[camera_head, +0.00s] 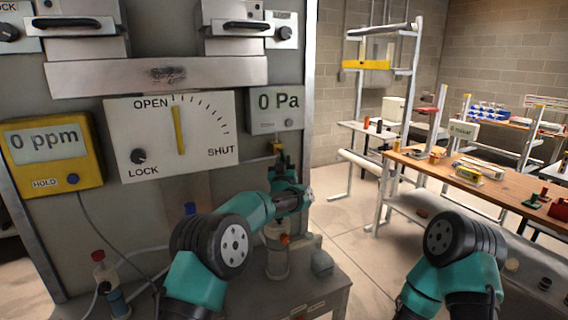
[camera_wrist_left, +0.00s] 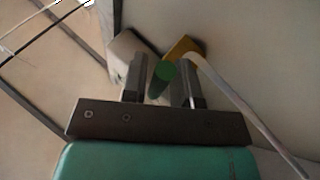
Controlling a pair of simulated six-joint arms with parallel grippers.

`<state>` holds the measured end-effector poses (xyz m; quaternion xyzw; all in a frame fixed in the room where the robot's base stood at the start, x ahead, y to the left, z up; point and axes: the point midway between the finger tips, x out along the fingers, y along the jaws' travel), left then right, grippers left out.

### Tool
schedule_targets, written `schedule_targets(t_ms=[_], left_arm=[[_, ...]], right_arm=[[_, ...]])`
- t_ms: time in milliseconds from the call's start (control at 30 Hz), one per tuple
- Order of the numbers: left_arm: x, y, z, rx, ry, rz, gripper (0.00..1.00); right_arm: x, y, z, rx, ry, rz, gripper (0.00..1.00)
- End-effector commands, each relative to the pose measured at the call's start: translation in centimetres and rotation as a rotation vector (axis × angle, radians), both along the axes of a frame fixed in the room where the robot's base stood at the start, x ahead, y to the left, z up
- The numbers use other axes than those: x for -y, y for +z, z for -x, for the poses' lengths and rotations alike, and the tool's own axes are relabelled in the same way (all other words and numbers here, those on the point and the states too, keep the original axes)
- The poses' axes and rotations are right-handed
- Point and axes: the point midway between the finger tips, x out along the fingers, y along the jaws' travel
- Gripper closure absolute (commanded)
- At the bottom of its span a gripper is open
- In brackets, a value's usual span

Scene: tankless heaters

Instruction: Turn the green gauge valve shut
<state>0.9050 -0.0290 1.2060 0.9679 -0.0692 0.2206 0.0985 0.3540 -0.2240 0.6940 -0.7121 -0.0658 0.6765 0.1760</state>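The green valve handle (camera_wrist_left: 163,72) shows in the left wrist view as a short rod with a round end. It lies between the two fingers of my left gripper (camera_wrist_left: 161,80), which stand apart on either side of it. A narrow gap seems to show beside it, and firm contact is not visible. In the head view my left gripper (camera_head: 282,166) reaches up to a small yellow fitting (camera_head: 277,147) below the "0 Pa" gauge (camera_head: 276,109) and hides the green handle. My right arm is at the lower right; its gripper is out of view.
A large dial panel (camera_head: 205,160) marked OPEN and SHUT has its yellow pointer (camera_head: 179,129) near upright, by OPEN. A yellow "0 ppm" meter (camera_head: 52,155) hangs at left. Bottles stand on the lower shelf. A pale hose (camera_wrist_left: 235,100) runs close beside the fingers.

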Motion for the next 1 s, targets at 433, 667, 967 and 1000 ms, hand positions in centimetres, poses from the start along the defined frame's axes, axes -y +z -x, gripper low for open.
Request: schedule_targets(t_ms=[433,667,967,1000], left_arm=[[-0.3,-1.1,2.3,-0.002,-0.001,-0.001,0.73],[-0.5,-2.4,4.8,-0.002,-0.001,-0.002,0.73],[-0.7,-3.3,6.6,0.000,0.000,0.000,0.73],[-0.7,-3.3,6.7,0.000,0.000,0.000,0.73]], right_arm=[[0.0,0.0,0.0,0.000,0.000,0.000,0.57],[0.0,0.0,0.0,0.000,0.000,0.000,0.57],[0.0,0.0,0.0,0.000,0.000,0.000,0.57],[0.0,0.0,0.0,0.000,0.000,0.000,0.57]])
